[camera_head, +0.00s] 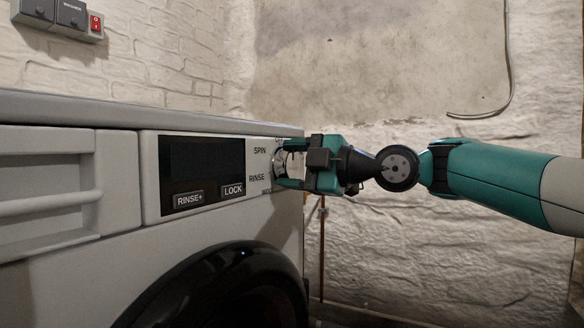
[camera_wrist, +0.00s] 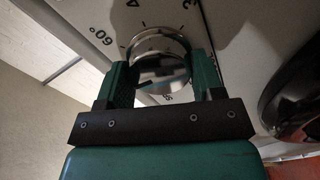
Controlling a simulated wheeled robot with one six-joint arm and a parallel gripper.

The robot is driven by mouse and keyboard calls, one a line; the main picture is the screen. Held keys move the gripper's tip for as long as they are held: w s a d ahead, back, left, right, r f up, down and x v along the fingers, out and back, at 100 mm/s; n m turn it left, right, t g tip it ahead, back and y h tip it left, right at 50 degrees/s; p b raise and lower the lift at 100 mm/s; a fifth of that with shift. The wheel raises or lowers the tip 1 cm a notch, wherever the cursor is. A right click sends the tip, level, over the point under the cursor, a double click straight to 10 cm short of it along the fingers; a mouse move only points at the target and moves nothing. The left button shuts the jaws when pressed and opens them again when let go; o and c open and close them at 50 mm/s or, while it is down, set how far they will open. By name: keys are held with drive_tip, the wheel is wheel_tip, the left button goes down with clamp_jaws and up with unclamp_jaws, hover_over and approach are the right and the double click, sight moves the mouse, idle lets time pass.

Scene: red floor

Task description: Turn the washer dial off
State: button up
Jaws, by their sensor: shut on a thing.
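The washer (camera_head: 90,270) is white with a black display panel. Its chrome dial (camera_head: 279,161) is at the right end of the front panel, near the words SPIN and RINSE, and is partly hidden by my gripper in the head view. My gripper (camera_head: 285,163) reaches in from the right and is shut on the dial. In the wrist view the round shiny dial (camera_wrist: 158,60) sits between the two green fingers of my gripper (camera_wrist: 160,78). Printed numbers, among them 60°, ring the dial. A dark mark shows on its face; which setting it points to I cannot tell.
RINSE+ (camera_head: 189,199) and LOCK (camera_head: 233,190) buttons are left of the dial. The washer's black round door (camera_head: 215,290) is below. A wall box with a red switch (camera_head: 96,23) is at upper left. A pale brick wall stands behind.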

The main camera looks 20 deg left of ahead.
drive_tip(key=o, duration=0.9)
drive_tip(key=s+d+p, duration=0.1)
drive_tip(key=d+p, duration=0.1)
drive_tip(key=d, duration=1.5)
drive_tip(key=shift+s+d, duration=0.15)
drive_tip(key=shift+d, duration=0.05)
